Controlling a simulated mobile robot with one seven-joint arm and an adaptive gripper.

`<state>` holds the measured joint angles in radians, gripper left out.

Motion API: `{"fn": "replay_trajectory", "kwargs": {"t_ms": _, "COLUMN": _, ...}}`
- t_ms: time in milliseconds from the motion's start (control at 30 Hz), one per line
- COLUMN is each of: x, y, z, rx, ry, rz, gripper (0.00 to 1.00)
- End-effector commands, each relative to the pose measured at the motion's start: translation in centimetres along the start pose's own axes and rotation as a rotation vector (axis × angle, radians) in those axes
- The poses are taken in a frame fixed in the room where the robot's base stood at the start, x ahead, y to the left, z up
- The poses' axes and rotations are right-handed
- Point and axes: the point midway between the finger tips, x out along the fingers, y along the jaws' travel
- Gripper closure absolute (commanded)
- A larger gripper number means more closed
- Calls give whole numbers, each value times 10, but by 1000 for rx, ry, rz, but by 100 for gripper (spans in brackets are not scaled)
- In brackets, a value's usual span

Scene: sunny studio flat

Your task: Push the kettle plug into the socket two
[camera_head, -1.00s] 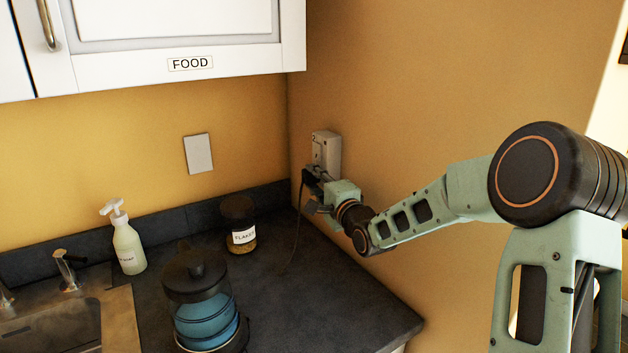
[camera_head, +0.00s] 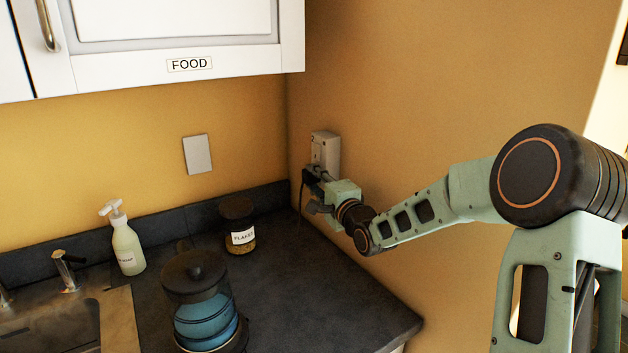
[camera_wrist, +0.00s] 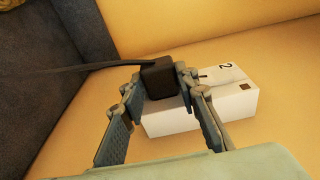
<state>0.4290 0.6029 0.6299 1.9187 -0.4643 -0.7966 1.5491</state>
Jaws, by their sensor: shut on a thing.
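The kettle plug (camera_wrist: 160,77) is a black block with a cord leaving it to the left in the wrist view. My gripper (camera_wrist: 158,88) is shut on it, one finger on each side. The white socket box (camera_wrist: 242,98), marked 2, is on the yellow wall directly beyond the plug. In the head view my gripper (camera_head: 314,182) is against the lower part of the socket box (camera_head: 326,148). The plug's front face and pins are hidden, so I cannot tell how deep it sits. The kettle (camera_head: 203,310), with blue water, stands on the counter.
A jar labelled flakes (camera_head: 239,226) stands near the counter's back corner. A soap bottle (camera_head: 127,245) and the sink (camera_head: 50,330) are at left. A blank wall plate (camera_head: 197,154) is on the back wall. The white cupboard (camera_head: 180,40) hangs above. The counter (camera_head: 330,290) is clear at right.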

Motion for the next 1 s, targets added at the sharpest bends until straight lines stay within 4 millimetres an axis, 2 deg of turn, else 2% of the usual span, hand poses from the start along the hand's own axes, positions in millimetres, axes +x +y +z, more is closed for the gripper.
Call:
{"fn": "replay_trajectory", "kwargs": {"t_ms": 200, "x": 0, "y": -1, "z": -5, "rx": 0, "ry": 8, "rz": -2, "gripper": 95}}
{"fn": "replay_trajectory", "kwargs": {"t_ms": 233, "x": 0, "y": -1, "z": -5, "rx": 0, "ry": 8, "rz": -2, "gripper": 70}}
{"fn": "replay_trajectory", "kwargs": {"t_ms": 400, "x": 0, "y": -1, "z": -4, "rx": 0, "ry": 7, "rz": -1, "gripper": 51}}
{"fn": "replay_trajectory", "kwargs": {"t_ms": 600, "x": 0, "y": -1, "z": -2, "rx": 0, "ry": 4, "rz": -2, "gripper": 51}}
{"fn": "replay_trajectory", "kwargs": {"t_ms": 800, "x": 0, "y": -1, "z": -2, "rx": 0, "ry": 3, "rz": -2, "gripper": 34}}
{"fn": "replay_trajectory", "kwargs": {"t_ms": 1000, "x": 0, "y": -1, "z": -2, "rx": -1, "ry": 3, "rz": -3, "gripper": 34}}
